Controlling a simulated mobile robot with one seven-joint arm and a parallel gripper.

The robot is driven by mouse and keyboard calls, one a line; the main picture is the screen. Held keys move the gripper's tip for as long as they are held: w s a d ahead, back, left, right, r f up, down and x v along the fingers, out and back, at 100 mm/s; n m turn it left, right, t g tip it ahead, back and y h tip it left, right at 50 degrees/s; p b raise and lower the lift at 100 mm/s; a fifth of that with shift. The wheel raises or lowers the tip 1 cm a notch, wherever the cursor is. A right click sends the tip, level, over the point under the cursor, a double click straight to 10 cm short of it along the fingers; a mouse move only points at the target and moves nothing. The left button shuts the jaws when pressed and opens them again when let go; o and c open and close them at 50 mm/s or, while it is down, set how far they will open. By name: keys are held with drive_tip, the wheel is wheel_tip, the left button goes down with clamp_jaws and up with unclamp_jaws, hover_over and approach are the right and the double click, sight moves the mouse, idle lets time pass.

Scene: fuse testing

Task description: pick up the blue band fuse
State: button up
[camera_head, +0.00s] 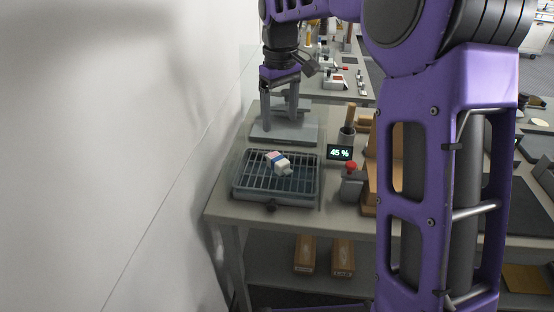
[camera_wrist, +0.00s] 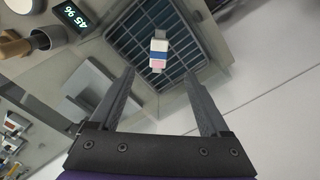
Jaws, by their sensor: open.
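The blue band fuse (camera_head: 279,163) is a small white block with a blue band and a pink end. It lies tilted on the wire rack of a grey tray (camera_head: 237,188) on the bench. In the wrist view the fuse (camera_wrist: 158,52) lies beyond the fingertips, roughly midway between them. My gripper (camera_head: 292,128) points down behind the tray, over a flat grey plate, apart from the fuse. In the wrist view my gripper (camera_wrist: 162,82) is open, with nothing between its fingers.
A display reading 45 % (camera_head: 340,153) stands right of the tray, near a grey cup (camera_head: 346,137) and a red-topped device (camera_head: 351,182). A white wall (camera_head: 130,150) runs along the left. Brown boxes (camera_head: 305,254) lie on the lower shelf.

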sight(278, 158)
drive_tip(key=f, duration=0.4)
drive_tip(key=f+b, duration=0.1)
drive_tip(key=f, duration=0.4)
drive_tip(key=w+f+b, duration=0.1)
drive_tip(key=f, duration=0.4)
drive_tip(key=shift+a, duration=0.15)
drive_tip(key=shift+r, duration=0.1)
clamp_jaws()
